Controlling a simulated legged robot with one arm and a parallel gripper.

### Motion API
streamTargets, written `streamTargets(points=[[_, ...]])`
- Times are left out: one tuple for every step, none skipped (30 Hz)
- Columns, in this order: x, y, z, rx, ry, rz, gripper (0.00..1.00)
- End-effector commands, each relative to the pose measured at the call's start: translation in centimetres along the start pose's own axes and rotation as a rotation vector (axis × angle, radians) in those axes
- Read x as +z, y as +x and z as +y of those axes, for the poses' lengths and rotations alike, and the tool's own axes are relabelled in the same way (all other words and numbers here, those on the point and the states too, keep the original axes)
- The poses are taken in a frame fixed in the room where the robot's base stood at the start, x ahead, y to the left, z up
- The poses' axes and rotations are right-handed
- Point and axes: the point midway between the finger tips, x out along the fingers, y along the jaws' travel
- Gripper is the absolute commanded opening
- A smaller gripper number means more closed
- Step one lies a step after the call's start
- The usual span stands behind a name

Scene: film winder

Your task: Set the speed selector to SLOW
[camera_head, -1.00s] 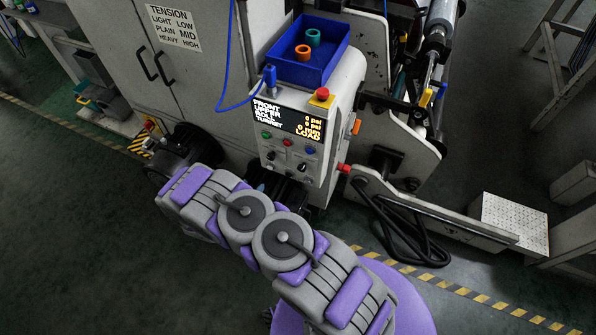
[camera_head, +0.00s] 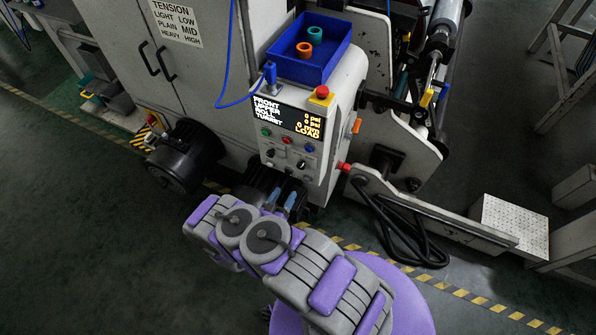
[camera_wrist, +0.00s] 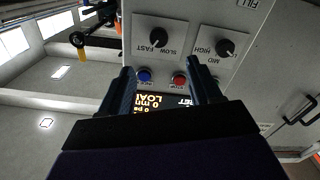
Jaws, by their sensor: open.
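The speed selector (camera_wrist: 158,38) is a round black knob on a pale plate marked SLOW and FAST, seen upside down in the wrist view. Its pointer seems to lean toward the FAST side, but it is too small to be sure. In the head view the speed selector (camera_head: 301,165) is the right knob on the control panel's lower part. My gripper (camera_wrist: 160,68) is open and empty, its dark blue fingers pointing at the panel, apart from the knob. In the head view my gripper (camera_head: 283,199) is just below the panel.
A second knob (camera_wrist: 225,47) marked MID and HIGH sits beside the selector. A blue button (camera_wrist: 144,75) and a red button (camera_wrist: 179,80) lie close by. A red emergency button (camera_head: 322,94), a blue tray (camera_head: 330,68) and a black motor (camera_head: 185,160) are around the panel.

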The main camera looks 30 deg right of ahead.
Motion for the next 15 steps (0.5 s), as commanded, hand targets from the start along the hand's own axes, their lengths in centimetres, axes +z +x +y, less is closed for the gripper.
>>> streamTargets(points=[[0.2, 1.1, 0.2, 0.006, 0.001, -0.002, 0.63], [0.2, 1.8, 0.2, 0.005, 0.001, -0.003, 0.63], [0.2, 2.5, 0.1, 0.004, 0.001, -0.003, 0.63], [0.2, 3.2, 0.2, 0.005, 0.002, -0.004, 0.63], [0.3, 3.8, 0.2, 0.005, 0.002, -0.004, 0.63], [0.3, 4.6, 0.3, 0.005, 0.001, -0.004, 0.63], [0.3, 5.2, 0.3, 0.005, 0.001, -0.004, 0.63], [0.3, 5.8, 0.3, 0.005, 0.001, -0.004, 0.63], [0.3, 6.6, 0.2, 0.005, 0.001, -0.004, 0.63], [0.3, 7.1, 0.2, 0.004, 0.001, -0.004, 0.63], [0.3, 7.7, 0.2, 0.004, 0.002, -0.004, 0.63], [0.2, 8.4, 0.2, 0.003, 0.002, -0.003, 0.63], [0.2, 8.9, 0.2, 0.004, 0.001, -0.003, 0.63], [0.2, 9.4, 0.2, 0.004, 0.001, -0.003, 0.63], [0.2, 10.0, 0.2, 0.005, 0.001, -0.002, 0.63]])
